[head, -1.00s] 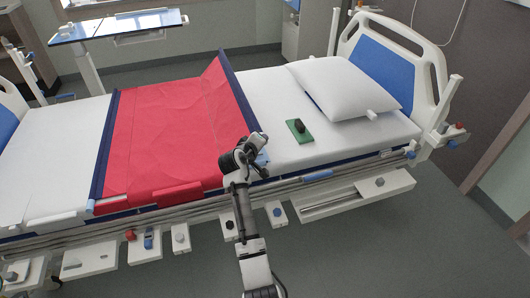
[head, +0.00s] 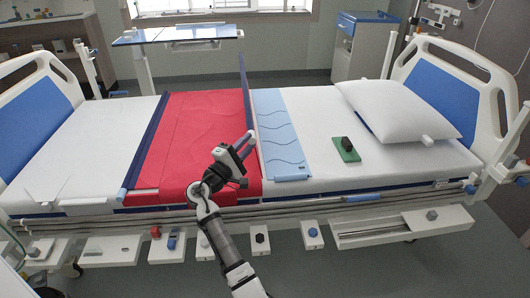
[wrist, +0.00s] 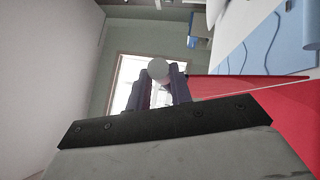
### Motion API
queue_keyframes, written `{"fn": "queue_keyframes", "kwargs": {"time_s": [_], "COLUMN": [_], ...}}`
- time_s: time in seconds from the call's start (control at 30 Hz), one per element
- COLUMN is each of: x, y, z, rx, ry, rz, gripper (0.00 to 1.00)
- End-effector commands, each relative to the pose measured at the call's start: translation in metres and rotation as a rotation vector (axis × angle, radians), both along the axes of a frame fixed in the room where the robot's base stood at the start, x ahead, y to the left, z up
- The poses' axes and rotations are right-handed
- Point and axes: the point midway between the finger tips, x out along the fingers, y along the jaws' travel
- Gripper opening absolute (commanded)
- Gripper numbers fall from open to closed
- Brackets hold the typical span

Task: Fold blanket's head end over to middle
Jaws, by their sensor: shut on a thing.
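The red blanket (head: 180,135) lies across the middle of the bed, with a dark blue border on its left edge. Its head-end flap stands raised, seen almost edge-on in the head view, with its dark border along the top. My gripper (head: 246,143) is at the near end of this flap, above the bed, shut on its edge. In the wrist view my gripper (wrist: 160,82) has a pale round end between its fingers, and the red cloth (wrist: 235,88) stretches off to the right. The fingers hide the exact hold.
A light blue wavy-patterned strip (head: 283,135) lies bare on the white sheet, right of the flap. Further right are a green pad (head: 345,150) with a dark object and a white pillow (head: 390,110). An overbed table (head: 185,34) stands behind the bed. Trays line the near rail.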

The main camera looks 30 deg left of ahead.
Motion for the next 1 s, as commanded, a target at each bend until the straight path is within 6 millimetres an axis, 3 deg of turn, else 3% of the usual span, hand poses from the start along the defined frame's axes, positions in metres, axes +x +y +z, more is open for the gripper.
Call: {"fn": "queue_keyframes", "kwargs": {"time_s": [0.5,1.0], "x": [-0.049,-0.074], "y": [0.074,0.111], "z": [-0.056,-0.111], "rx": [-0.408,-0.712], "ry": [-0.278,-0.481], "rz": [0.003,0.002], "gripper": [0.00,0.00]}}
